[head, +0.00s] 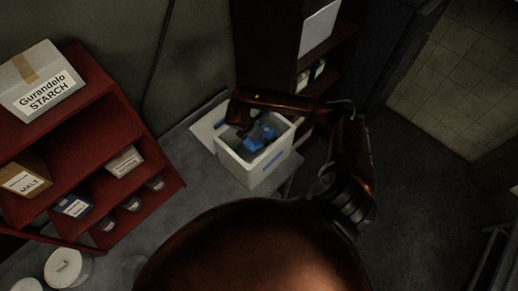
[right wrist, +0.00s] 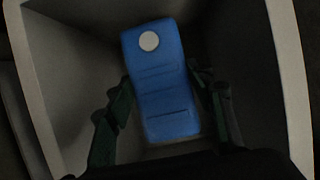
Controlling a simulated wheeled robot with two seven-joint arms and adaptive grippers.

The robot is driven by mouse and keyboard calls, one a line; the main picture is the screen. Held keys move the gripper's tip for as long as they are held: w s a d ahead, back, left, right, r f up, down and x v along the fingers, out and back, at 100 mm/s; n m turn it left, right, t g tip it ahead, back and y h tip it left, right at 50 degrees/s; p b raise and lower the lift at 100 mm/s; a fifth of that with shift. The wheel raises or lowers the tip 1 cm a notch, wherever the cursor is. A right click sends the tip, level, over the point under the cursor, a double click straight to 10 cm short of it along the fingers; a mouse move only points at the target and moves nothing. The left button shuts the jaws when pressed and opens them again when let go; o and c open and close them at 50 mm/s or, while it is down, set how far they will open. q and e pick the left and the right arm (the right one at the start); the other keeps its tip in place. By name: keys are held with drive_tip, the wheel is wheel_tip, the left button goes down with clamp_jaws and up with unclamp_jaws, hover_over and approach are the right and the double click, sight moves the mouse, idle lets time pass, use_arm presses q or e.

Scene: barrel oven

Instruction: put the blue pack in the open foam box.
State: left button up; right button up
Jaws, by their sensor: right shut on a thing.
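The blue pack (right wrist: 162,75), with a white round spot, is inside the box opening between the fingers of my right gripper (right wrist: 165,100). The gripper is shut on the pack. In the head view the pack (head: 262,135) shows partly below the gripper (head: 250,137). Whether the pack touches the box floor I cannot tell. My left gripper is not in view.
A red shelf (head: 75,150) with a starch carton (head: 40,80) and smaller boxes stands at the left. A dark shelf unit (head: 325,75) stands behind the foam box. White round tubs (head: 67,267) are at the lower left.

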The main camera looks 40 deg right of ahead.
sight(251, 144)
wheel_tip(251, 144, down, 11)
drive_tip(key=shift+p, duration=0.8)
drive_tip(key=shift+f, duration=0.2)
drive_tip(key=o, duration=1.4)
drive_tip(key=b+v, duration=0.2)
drive_tip(key=v, duration=1)
drive_tip(key=shift+b, duration=0.3)
